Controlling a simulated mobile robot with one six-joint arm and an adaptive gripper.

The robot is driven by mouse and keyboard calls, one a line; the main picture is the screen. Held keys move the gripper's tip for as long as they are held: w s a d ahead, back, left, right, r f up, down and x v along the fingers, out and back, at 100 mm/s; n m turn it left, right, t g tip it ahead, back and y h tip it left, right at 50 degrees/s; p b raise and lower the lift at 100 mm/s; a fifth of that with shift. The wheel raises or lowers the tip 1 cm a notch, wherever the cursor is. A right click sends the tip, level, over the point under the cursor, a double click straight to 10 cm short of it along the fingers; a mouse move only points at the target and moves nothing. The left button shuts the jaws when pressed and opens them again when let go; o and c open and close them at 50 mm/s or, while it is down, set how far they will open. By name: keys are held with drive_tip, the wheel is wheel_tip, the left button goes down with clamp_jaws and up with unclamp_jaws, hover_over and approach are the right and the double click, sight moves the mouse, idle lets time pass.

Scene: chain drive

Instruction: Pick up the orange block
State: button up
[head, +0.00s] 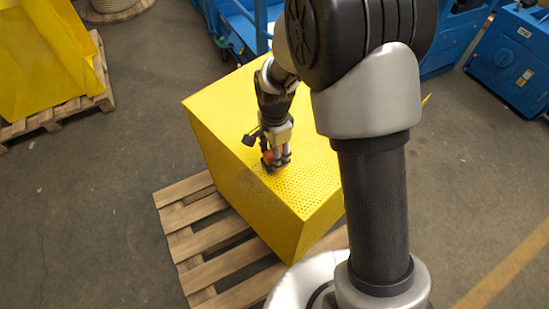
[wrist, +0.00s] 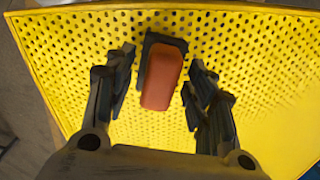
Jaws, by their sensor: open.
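The orange block (wrist: 162,78) lies on the perforated top of a yellow box (wrist: 262,70), between the two fingers of my gripper (wrist: 160,88) in the wrist view. The fingers are open, with a gap on each side of the block. A dark patch, perhaps shadow, shows along the block's far and left edges. In the head view my gripper (head: 275,160) points down at the top of the yellow box (head: 225,100). Only a little of the orange block (head: 268,154) shows there, mostly hidden behind the fingers.
The yellow box stands on a wooden pallet (head: 196,232). Another yellow object (head: 40,55) sits on a pallet at the left. Blue machinery (head: 512,60) stands at the back right. The rest of the box top around my gripper looks clear.

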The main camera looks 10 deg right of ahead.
drive_tip(key=shift+c, duration=0.4)
clamp_jaws()
drive_tip(key=shift+r, duration=0.1)
wheel_tip(320, 180, up, 20)
drive_tip(key=p, duration=0.6)
drive_tip(key=c, duration=0.6)
unclamp_jaws()
drive_tip(key=c, duration=0.4)
